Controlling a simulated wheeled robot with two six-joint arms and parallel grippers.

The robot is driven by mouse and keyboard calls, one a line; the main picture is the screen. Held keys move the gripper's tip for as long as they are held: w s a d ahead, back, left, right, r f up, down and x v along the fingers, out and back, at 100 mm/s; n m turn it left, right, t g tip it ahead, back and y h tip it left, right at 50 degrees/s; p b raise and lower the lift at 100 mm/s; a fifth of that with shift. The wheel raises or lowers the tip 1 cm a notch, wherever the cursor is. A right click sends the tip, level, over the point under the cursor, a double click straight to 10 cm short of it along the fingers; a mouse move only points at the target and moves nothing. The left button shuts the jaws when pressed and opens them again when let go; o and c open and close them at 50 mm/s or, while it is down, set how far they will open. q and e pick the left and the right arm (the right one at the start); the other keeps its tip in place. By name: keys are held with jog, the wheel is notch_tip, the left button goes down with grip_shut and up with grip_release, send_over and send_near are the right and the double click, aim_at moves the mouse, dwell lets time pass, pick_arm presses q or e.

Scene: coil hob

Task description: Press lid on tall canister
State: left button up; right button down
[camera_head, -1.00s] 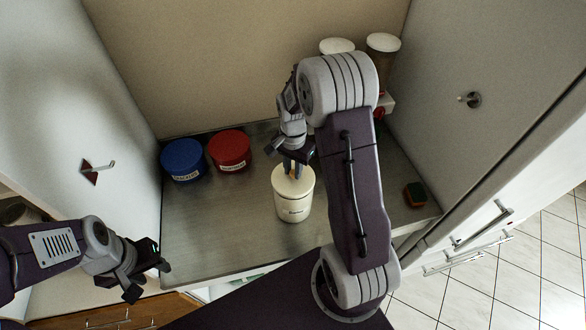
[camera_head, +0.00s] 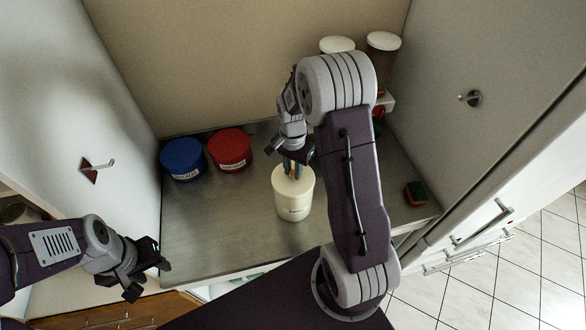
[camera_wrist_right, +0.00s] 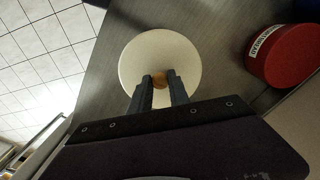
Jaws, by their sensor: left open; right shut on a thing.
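In the right wrist view the lid (camera_wrist_right: 140,62) is a pale disc with a round wooden knob (camera_wrist_right: 161,80). My right gripper (camera_head: 292,172) is above the canister, its fingers shut on the lid's knob; the fingers also show in the right wrist view (camera_wrist_right: 160,84). My left gripper (camera_head: 150,275) is open and empty at the lower left, apart from the canister.
A blue canister (camera_head: 183,160) and a red canister (camera_head: 230,150) stand left of the cream one. White-lidded jars (camera_head: 383,60) stand on a shelf at the back right. A sponge (camera_head: 416,193) lies at the right. The counter (camera_head: 215,235) is clear at front left.

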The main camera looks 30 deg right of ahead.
jog(key=shift+f, duration=0.15)
dwell(0.5)
jog(key=c, duration=0.7)
grip_release()
notch_tip(320, 180, up, 6)
jog(key=p, duration=0.5)
jog(key=shift+p, duration=0.3)
grip_shut()
jog(key=shift+f, duration=0.2)
dwell(1.1)
